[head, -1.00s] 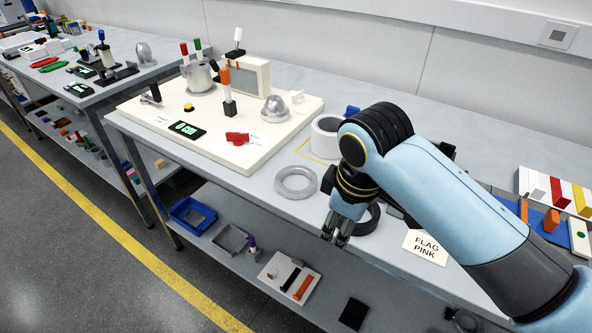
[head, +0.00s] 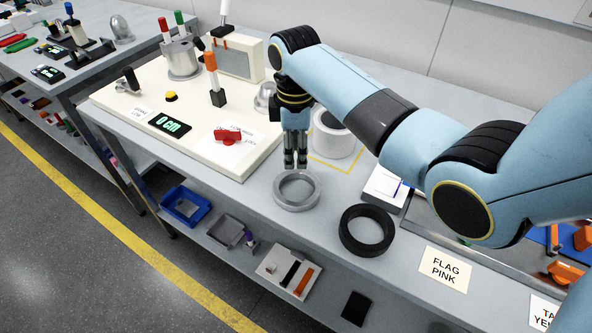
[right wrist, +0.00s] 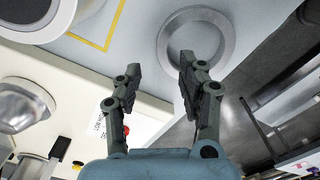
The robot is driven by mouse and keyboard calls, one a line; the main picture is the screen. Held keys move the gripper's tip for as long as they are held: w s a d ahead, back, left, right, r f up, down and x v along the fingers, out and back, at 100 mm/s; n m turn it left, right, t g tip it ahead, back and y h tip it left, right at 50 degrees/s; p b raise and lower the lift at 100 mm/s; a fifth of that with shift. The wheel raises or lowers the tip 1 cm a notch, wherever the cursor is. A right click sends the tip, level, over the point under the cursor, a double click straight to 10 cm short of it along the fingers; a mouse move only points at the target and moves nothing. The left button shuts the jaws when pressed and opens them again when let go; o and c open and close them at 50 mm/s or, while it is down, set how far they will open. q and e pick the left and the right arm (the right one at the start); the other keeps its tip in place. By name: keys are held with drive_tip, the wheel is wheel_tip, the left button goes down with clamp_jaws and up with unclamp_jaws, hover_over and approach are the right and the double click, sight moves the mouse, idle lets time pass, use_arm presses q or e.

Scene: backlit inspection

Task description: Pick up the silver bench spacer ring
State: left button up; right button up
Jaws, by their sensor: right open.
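The silver bench spacer ring (head: 278,199) lies flat on the grey bench near its front edge, in the head view. It also shows in the right wrist view (right wrist: 229,28), ahead of the fingers. My right gripper (head: 295,163) points down just behind the ring's far rim, above the bench. In the right wrist view its two fingers (right wrist: 160,68) are apart with nothing between them; the right fingertip overlaps the ring's near rim in the picture. I cannot tell whether it touches. My left gripper is not in view.
A black ring (head: 345,240) lies to the right of the silver ring. A white roll (head: 335,145) stands in a yellow outline behind it. A cream panel (head: 210,165) with a red handle (head: 228,136) is at the left. A "FLAG PINK" card (head: 444,270) lies at the right.

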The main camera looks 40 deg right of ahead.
sight(297, 171)
drive_tip(key=shift+w+a+f, duration=0.1)
drive_tip(key=shift+a+f, duration=0.25)
drive_tip(key=shift+f, duration=0.1)
drive_tip(key=f, duration=0.2)
drive_tip(key=shift+s+d+f+p, duration=0.3)
drive_tip(key=shift+f+p, duration=0.05)
drive_tip(key=shift+f, duration=1)
drive_tip(key=shift+d, duration=0.1)
drive_tip(key=shift+c, duration=1.4)
drive_tip(key=c, duration=0.4)
clamp_jaws()
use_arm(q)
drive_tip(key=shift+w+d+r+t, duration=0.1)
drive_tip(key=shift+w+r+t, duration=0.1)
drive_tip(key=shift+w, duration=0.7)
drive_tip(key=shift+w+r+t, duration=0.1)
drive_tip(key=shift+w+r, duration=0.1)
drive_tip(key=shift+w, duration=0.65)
